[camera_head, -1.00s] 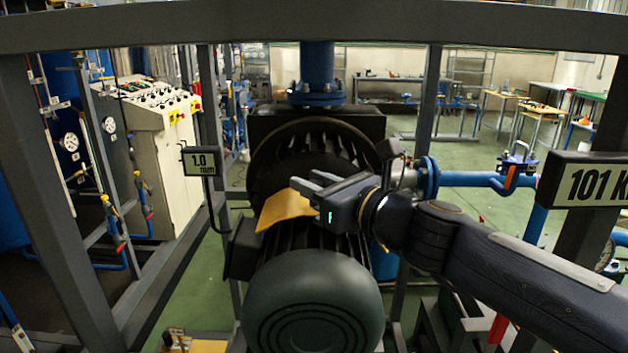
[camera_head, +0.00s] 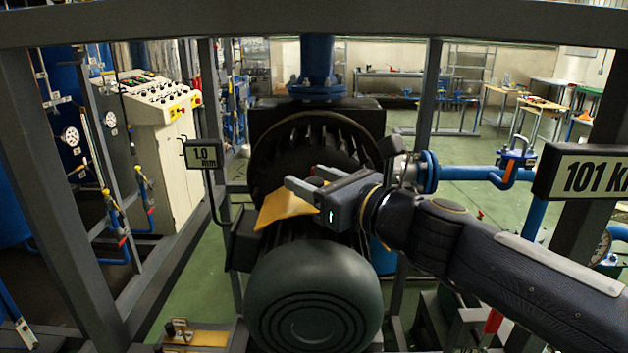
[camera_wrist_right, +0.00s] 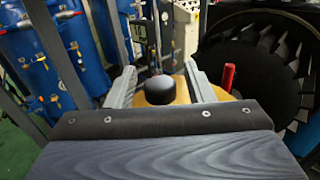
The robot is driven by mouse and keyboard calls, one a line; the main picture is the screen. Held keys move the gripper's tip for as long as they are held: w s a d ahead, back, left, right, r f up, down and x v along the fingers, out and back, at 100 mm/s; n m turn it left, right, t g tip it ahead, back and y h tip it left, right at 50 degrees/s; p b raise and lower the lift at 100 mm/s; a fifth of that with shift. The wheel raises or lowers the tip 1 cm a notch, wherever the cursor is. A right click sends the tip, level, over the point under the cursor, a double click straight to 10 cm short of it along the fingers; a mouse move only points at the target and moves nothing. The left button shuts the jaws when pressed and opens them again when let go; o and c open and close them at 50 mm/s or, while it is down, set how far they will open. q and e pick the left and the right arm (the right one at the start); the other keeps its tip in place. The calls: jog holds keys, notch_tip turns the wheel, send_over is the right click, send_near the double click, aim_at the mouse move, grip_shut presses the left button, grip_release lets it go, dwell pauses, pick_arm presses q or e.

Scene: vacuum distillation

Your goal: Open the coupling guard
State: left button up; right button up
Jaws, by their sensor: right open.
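The yellow coupling guard (camera_head: 284,206) sits over the shaft between the dark finned housing and the rounded grey-green motor (camera_head: 313,290). In the right wrist view the guard (camera_wrist_right: 180,95) carries a round black knob (camera_wrist_right: 159,90). My right gripper (camera_head: 304,178) is open above the guard. In the right wrist view its fingers (camera_wrist_right: 160,72) lie on either side of the knob, with no clear contact seen. The gripper's body hides part of the guard. My left gripper is not in view.
A red handle (camera_wrist_right: 228,77) stands right of the fingers in the right wrist view. Grey frame posts and a top beam (camera_head: 400,25) surround the pump. A small display (camera_head: 204,156) reading 1.0 mm is at left. A blue pipe (camera_head: 317,65) rises behind.

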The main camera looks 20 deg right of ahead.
jog(key=p+v, duration=0.1)
jog(key=v, duration=0.6)
jog(key=shift+r+p, duration=0.15)
jog(key=shift+p, duration=0.25)
jog(key=shift+s+d, duration=0.2)
jog(key=shift+s, duration=0.2)
